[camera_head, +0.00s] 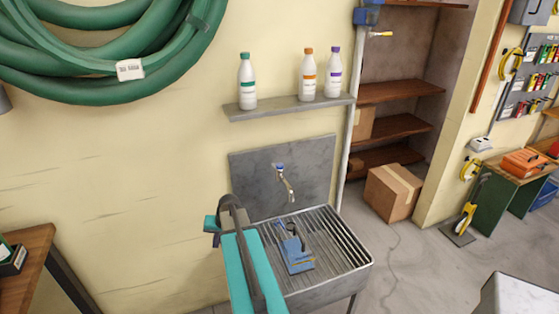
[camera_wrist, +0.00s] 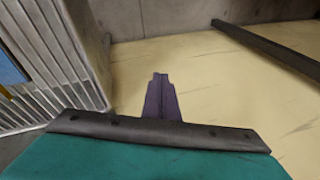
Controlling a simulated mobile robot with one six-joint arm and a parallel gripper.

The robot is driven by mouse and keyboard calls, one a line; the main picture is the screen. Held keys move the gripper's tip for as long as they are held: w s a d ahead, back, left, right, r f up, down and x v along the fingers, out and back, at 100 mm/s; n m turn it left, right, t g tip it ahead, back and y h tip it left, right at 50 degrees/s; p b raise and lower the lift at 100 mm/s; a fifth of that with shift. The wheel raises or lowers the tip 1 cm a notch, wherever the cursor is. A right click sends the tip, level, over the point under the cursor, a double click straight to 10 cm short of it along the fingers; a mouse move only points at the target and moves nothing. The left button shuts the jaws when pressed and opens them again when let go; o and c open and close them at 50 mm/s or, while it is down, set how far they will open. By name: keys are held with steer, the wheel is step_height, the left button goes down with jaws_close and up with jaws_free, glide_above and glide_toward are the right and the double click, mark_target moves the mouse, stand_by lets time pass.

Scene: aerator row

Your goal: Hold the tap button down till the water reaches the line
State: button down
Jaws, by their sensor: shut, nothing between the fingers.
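A metal tap (camera_head: 284,181) with a blue part at its top sticks out from the grey splash panel (camera_head: 252,183). Below it is a ribbed metal sink (camera_head: 345,248). A blue object (camera_head: 298,267) with a thin yellow line sits in the sink, with small dark parts above it; I cannot make out a vessel, water or a fill line. The blue object also shows at the left edge of the wrist view (camera_wrist: 10,72). My gripper (camera_wrist: 160,78) is shut and empty, with bare cream wall beyond its fingertips. In the head view my arm hides its fingers.
A wall shelf (camera_head: 290,107) with three white bottles is above the sink. A coiled green hose (camera_head: 105,45) hangs at upper left. A cardboard box (camera_head: 393,192) stands on the floor to the right. The wall left of the sink is clear.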

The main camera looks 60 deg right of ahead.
steer(key=s+d+r+m+t+h+p, duration=0.1)
steer(key=d+r+p, duration=0.1)
steer(key=d+r, duration=0.65)
steer(key=s+d+r+m+t+h+p, duration=0.1)
steer(key=s+d+r+m+p, duration=0.1)
steer(key=d+r, duration=0.65)
step_height(320, 180, up, 18)
steer(key=r+m+t+h+p, duration=0.1)
steer(key=m+h+p, duration=0.1)
steer(key=h+p, duration=0.15)
glide_above(281, 167)
steer(key=shift+d+f, duration=0.2)
steer(key=shift+f, duration=0.05)
steer(key=shift+f, duration=0.15)
steer(key=shift+f+b, duration=2.05)
steer(key=shift+f, duration=2.25)
steer(key=shift+f+b, duration=0.8)
steer(key=shift+f, duration=0.2)
